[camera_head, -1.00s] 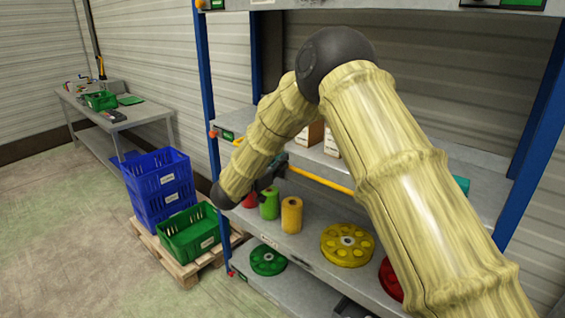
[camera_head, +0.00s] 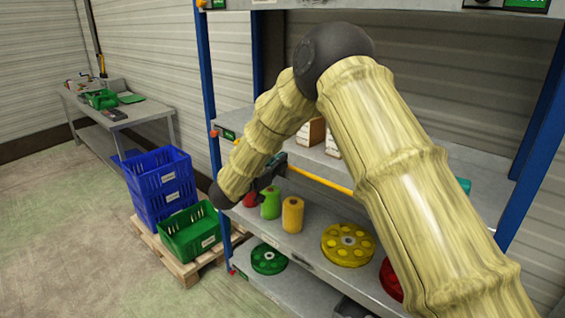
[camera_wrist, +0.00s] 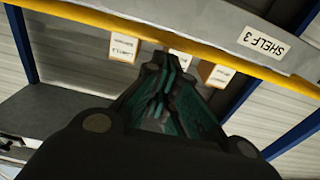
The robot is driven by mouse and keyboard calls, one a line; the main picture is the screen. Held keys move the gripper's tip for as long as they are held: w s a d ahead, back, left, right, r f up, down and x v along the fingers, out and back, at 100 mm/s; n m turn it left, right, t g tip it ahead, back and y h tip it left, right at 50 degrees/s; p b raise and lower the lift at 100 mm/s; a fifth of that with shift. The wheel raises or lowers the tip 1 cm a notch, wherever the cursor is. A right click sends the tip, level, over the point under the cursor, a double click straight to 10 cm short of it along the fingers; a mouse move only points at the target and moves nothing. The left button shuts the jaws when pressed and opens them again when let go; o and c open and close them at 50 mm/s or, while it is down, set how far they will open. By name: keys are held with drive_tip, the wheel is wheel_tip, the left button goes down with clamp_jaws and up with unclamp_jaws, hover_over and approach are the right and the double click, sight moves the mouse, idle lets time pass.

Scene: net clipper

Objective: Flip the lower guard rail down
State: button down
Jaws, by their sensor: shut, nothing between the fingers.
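The yellow guard rail (camera_head: 325,183) runs along the front of the middle shelf, partly hidden behind my arm. In the wrist view the rail (camera_wrist: 215,52) crosses the top of the picture at a slant, along a grey shelf edge labelled SHELF 3. My gripper (camera_wrist: 168,62) is shut and empty, its dark green-lined fingers together. Its tips show right beside the rail in the picture; whether they touch it I cannot tell.
Small boxes (camera_head: 310,132) stand on the shelf behind the rail. Blue posts (camera_head: 207,100) frame the rack. Crates (camera_head: 190,232) on a pallet stand left; floor farther left is clear.

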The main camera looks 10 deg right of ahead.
drive_tip(key=f+b+v, duration=0.1)
drive_tip(key=b+v, duration=0.1)
drive_tip(key=v, duration=0.6)
drive_tip(key=shift+s+a+f+b, duration=0.2)
drive_tip(key=shift+s+f+b, duration=0.1)
drive_tip(key=shift+s, duration=0.1)
drive_tip(key=shift+f, duration=0.1)
